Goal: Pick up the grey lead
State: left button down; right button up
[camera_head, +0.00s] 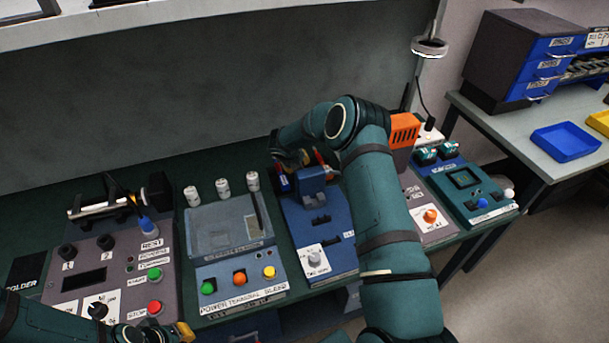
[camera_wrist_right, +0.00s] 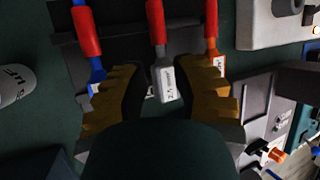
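In the right wrist view, the grey lead (camera_wrist_right: 163,77) hangs in the middle, with a red sleeve above and a white label at its lower end. My right gripper (camera_wrist_right: 167,68) is open, with one ochre finger on each side of it; gaps show on both sides. A blue lead (camera_wrist_right: 97,74) lies left of the left finger, and an orange lead (camera_wrist_right: 212,46) is partly behind the right finger. In the head view my right arm largely hides the leads and gripper. My left gripper (camera_head: 184,331) shows only partly at the bottom edge.
A blue press-like station (camera_head: 318,226) stands beneath my right arm. To its left are a power terminal box (camera_head: 240,278), several white cylinders (camera_head: 222,188) and a grey control panel (camera_head: 88,265). An orange-topped device (camera_head: 402,132) stands close right of my right arm.

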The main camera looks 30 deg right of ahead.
jog(key=shift+x, duration=3.15)
grip_shut()
